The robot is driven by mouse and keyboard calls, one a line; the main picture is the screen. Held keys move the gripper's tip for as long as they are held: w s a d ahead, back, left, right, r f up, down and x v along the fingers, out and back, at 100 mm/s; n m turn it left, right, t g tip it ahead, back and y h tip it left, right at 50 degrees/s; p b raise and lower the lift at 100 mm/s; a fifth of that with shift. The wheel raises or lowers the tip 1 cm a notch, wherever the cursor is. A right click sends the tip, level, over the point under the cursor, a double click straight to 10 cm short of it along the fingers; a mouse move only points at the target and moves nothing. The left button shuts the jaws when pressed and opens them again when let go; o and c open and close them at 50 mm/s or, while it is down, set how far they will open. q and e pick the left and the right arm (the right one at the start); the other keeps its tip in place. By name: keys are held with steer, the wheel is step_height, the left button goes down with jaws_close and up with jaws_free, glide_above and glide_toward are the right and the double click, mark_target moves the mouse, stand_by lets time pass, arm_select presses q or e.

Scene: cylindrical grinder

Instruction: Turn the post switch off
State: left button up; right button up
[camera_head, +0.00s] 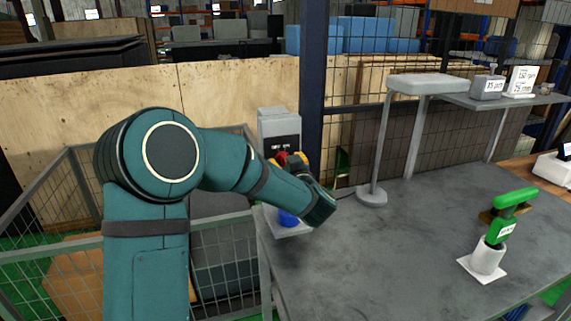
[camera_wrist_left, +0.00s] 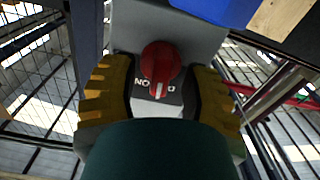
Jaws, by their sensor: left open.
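The post switch is a grey box (camera_head: 279,124) on a post beside the table's left corner in the head view. Its red rotary knob (camera_wrist_left: 160,64) shows in the left wrist view, with a white mark pointing toward the lower edge, between the label letters. The lettering appears upside down there. My left gripper (camera_head: 290,158) is at the switch front, partly hidden by my own wrist. In the left wrist view its yellow fingers (camera_wrist_left: 160,80) are open, one on each side of the knob, with visible gaps. My right gripper is not in view.
A grey table (camera_head: 400,240) extends to the right. On it are a round-based stand (camera_head: 372,196) and a green tool (camera_head: 500,228) in a white cup (camera_head: 487,258). A blue object (camera_head: 288,218) sits below my left gripper. A wire mesh fence (camera_head: 228,265) stands at left.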

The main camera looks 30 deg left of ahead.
arm_select(q)
jaws_close()
steer(key=shift+n+b, duration=0.5)
steer(key=shift+b, duration=0.1)
steer(key=shift+n, duration=0.4)
steer(key=shift+a+n, duration=0.1)
steer(key=shift+n, duration=0.5)
jaws_free()
